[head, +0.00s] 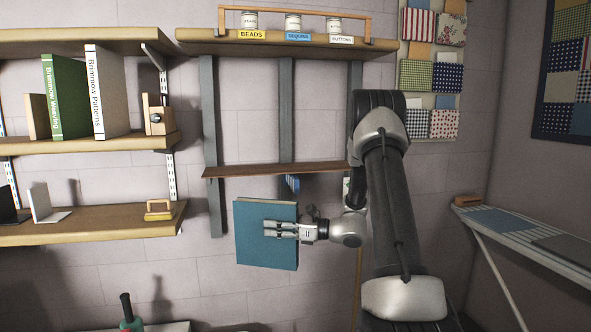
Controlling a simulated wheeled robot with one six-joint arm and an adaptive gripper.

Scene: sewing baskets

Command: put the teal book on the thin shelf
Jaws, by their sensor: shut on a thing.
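The teal book (252,249) hangs upright, cover facing me, in front of the wall below the thin shelf. My gripper (281,229) is shut on its right side, with the fingers lying across the cover. The far side of the book is hidden. The thin shelf (270,170) is a narrow dark brown board between grey uprights. Its visible top is bare, and its right end is hidden behind my arm. The book's top edge is lower than the shelf in the picture, and the two are apart.
A thicker shelf (225,44) above holds labelled jars behind a wooden rail. Left shelves (95,146) hold a green book (66,98), a white book (108,92) and small items. A small blue thing (293,183) shows just under the thin shelf. An ironing board (520,238) stands right.

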